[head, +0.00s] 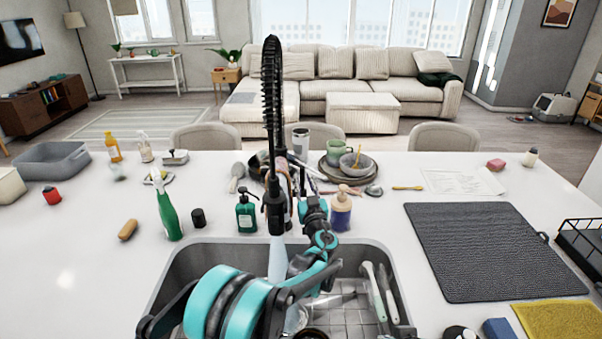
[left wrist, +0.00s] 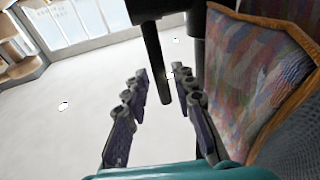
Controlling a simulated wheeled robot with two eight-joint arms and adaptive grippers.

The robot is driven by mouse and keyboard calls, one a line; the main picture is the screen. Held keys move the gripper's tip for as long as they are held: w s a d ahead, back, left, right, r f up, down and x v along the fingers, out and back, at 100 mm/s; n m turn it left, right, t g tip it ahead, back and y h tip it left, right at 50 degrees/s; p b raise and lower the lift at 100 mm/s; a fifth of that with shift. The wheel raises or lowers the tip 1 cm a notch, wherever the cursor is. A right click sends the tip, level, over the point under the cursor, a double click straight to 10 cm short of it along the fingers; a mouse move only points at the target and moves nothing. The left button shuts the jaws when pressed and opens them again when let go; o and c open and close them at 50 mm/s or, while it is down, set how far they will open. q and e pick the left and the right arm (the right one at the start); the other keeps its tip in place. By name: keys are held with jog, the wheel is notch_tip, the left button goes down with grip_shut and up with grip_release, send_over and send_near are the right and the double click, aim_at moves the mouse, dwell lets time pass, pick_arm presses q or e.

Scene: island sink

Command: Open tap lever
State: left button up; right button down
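The black tap (head: 272,130) with a spring-coil neck rises behind the sink (head: 172,285). A pale column that looks like water (head: 277,262) runs from its spout into the basin. My left gripper (head: 300,185) is at the tap's right side, partly hidden among the clutter behind it. In the left wrist view, my left gripper (left wrist: 163,100) is open, with its fingers apart. The dark tap lever (left wrist: 155,62), a thin rod, reaches down between the fingers, nearer the right one; I cannot tell whether they touch. My right gripper is not in view.
A green soap bottle (head: 246,212) and a blue-tan pump bottle (head: 340,210) stand behind the sink near my left arm. Bowls and plates (head: 355,165) are stacked further back. A dark drying mat (head: 480,250) lies right. Cutlery lies in the basin.

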pick_arm(q)
jog(key=v, duration=0.5)
jog(key=shift+s+d+f, duration=0.1)
jog(key=shift+s, duration=0.3)
